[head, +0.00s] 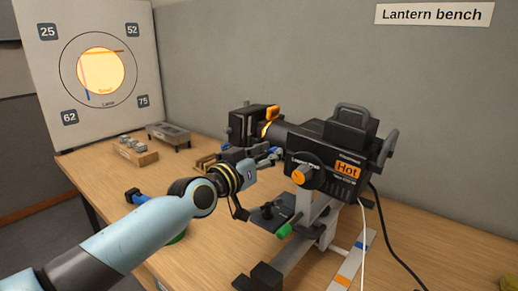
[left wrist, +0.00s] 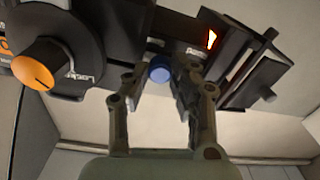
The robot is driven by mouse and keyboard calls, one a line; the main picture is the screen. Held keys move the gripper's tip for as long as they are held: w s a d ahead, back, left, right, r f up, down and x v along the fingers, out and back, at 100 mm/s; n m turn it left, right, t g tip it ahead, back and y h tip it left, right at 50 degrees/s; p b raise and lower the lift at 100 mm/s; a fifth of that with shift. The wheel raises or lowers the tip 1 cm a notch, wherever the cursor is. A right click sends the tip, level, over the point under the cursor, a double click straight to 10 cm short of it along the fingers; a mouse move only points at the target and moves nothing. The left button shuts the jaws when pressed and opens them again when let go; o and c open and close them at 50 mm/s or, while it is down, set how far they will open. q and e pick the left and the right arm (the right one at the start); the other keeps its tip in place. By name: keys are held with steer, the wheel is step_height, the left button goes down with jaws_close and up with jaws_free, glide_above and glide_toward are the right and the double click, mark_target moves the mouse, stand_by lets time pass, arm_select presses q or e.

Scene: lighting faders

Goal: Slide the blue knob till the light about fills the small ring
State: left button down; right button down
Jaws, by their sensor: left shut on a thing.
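The lantern (head: 322,152), a black projector marked "Hot", stands on the bench. The blue knob (left wrist: 159,70) sits on its underside between the fingers of my left gripper (left wrist: 160,88). In the head view my left gripper (head: 262,160) reaches the lantern's front part and is shut on the knob, which is mostly hidden there. On the white board (head: 125,25) at the far left, a warm round light (head: 101,70) lies well inside the large ring (head: 61,72). The word "Small" shows near the light's lower edge; the small ring's outline is hard to make out. My right gripper is not in view.
An orange dial (head: 299,175) is on the lantern's side; it also shows in the wrist view (left wrist: 34,72). A wooden block with parts (head: 135,152) and a grey box (head: 169,135) stand near the board. Cables hang at the right.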

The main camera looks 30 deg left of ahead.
arm_select(q)
steer(key=c, duration=1.1)
jaws_free()
steer(key=shift+r, duration=0.1)
step_height(320, 180, up, 10)
steer(key=shift+f, duration=0.1)
